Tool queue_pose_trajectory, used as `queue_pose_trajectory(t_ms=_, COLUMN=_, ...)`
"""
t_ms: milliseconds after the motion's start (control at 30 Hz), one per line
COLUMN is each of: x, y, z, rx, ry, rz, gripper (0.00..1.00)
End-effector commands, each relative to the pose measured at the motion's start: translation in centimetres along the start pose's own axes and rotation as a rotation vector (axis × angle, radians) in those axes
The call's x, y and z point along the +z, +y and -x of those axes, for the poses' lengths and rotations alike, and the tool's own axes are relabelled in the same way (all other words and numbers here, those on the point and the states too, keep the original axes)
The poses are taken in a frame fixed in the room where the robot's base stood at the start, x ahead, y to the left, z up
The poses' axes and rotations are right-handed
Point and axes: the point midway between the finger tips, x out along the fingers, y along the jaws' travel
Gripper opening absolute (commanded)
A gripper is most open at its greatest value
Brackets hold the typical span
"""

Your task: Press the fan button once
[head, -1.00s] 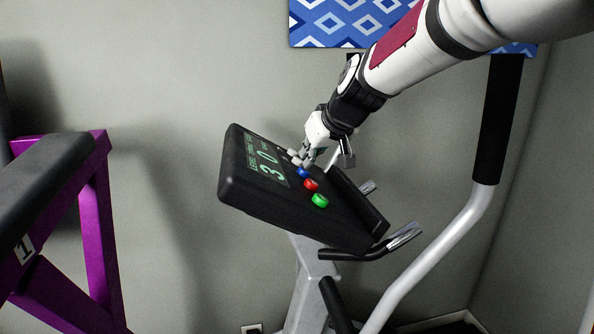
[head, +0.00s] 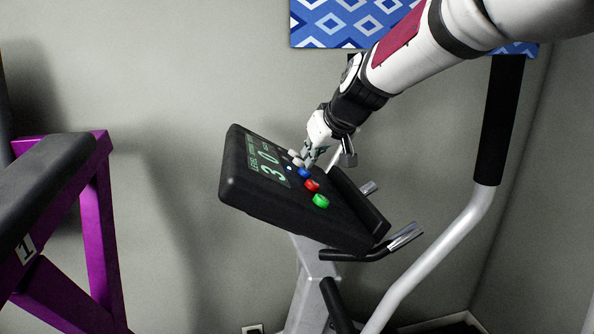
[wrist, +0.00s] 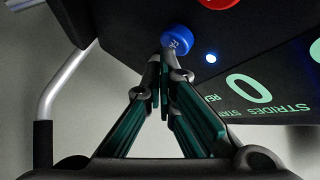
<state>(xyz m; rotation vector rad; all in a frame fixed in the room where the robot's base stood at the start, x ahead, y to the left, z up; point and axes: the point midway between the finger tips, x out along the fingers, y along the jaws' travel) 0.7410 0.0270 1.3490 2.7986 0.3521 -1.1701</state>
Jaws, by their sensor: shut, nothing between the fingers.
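The console (head: 262,208) of an exercise machine carries a row of round buttons: green (head: 321,201), red (head: 312,186), blue (head: 304,173) and pale ones (head: 297,161). The blue button also shows in the wrist view (wrist: 176,38), with a small white mark too small to read, so I cannot tell whether it is the fan button. My gripper (head: 309,157) is shut and empty, its tips close to the blue button's edge in the wrist view (wrist: 166,62). I cannot tell whether they touch it. A small light (wrist: 211,58) glows beside the blue button.
The console display (head: 268,160) reads 3 and 0. Handlebars (head: 405,237) and a tall lever with a black grip (head: 497,125) stand right of the console. A purple-framed bench (head: 95,185) stands at the left. A blue patterned panel (head: 330,25) hangs on the wall behind.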

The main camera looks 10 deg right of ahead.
Motion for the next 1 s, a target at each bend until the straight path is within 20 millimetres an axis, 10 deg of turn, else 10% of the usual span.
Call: queue_pose_trajectory(t_ms=1000, x=-2.6, y=2.6, z=3.6, rx=0.001, ry=0.001, rz=-0.002, gripper=0.0)
